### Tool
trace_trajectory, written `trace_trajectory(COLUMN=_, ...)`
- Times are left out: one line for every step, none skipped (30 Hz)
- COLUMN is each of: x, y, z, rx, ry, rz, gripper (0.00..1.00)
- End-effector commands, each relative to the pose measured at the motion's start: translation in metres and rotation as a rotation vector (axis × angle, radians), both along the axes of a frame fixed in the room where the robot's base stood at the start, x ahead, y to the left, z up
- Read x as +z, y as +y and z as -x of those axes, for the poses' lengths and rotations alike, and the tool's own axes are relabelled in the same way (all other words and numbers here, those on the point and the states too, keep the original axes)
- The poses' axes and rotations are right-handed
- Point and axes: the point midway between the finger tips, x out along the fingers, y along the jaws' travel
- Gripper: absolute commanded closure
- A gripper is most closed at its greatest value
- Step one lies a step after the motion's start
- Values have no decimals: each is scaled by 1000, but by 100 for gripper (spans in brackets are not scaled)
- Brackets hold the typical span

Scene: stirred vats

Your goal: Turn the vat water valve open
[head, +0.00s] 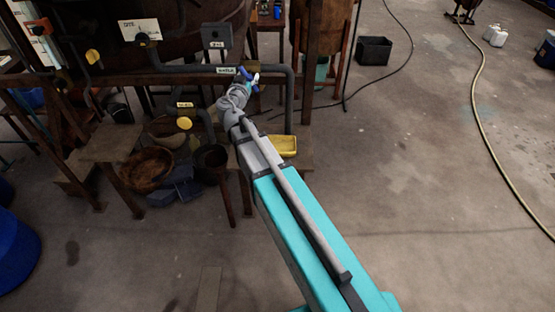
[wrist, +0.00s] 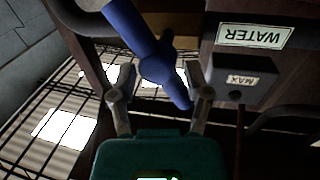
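The blue water valve handle (wrist: 158,62) runs down from the top of the wrist view, with a rounded hub and a narrower end. In the head view it is a small blue shape (head: 249,75) on the dark pipe by a small label. My gripper (wrist: 158,82) has its fingers apart, one on each side of the handle's lower part. I cannot tell whether either finger touches it. In the head view my gripper (head: 241,88) is at the valve, small and partly merged with it. The WATER sign (wrist: 254,36) appears upside down in the wrist view.
A grey box marked MAX (wrist: 243,78) sits close right of my gripper. Baskets (head: 147,169) and a yellow tray (head: 283,146) are below. The floor at right is mostly clear, with a hose (head: 480,105).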

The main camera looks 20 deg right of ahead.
Motion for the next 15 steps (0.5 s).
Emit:
trace_trajectory(x=-1, y=5, z=11, rx=3, ry=0, rz=2, gripper=39)
trace_trajectory(x=-1, y=7, z=15, rx=4, ry=1, rz=3, gripper=39)
trace_trajectory(x=-1, y=10, z=20, rx=4, ry=1, rz=3, gripper=39)
trace_trajectory(x=-1, y=11, z=23, rx=3, ry=1, rz=4, gripper=39)
trace_trajectory(x=-1, y=13, z=27, rx=3, ry=1, rz=4, gripper=39)
trace_trajectory(x=-1, y=16, z=32, rx=3, ry=2, rz=5, gripper=39)
trace_trajectory(x=-1, y=18, z=35, rx=3, ry=2, rz=5, gripper=39)
trace_trajectory(x=-1, y=21, z=39, rx=4, ry=2, rz=5, gripper=39)
trace_trajectory(x=-1, y=23, z=44, rx=4, ry=2, rz=6, gripper=39)
trace_trajectory(x=-1, y=25, z=48, rx=4, ry=2, rz=6, gripper=39)
trace_trajectory(x=-1, y=27, z=51, rx=3, ry=2, rz=6, gripper=39)
trace_trajectory(x=-1, y=30, z=56, rx=3, ry=2, rz=6, gripper=39)
trace_trajectory(x=-1, y=32, z=60, rx=3, ry=2, rz=6, gripper=39)
trace_trajectory(x=-1, y=34, z=63, rx=4, ry=2, rz=6, gripper=39)
trace_trajectory(x=-1, y=37, z=68, rx=4, ry=3, rz=7, gripper=39)
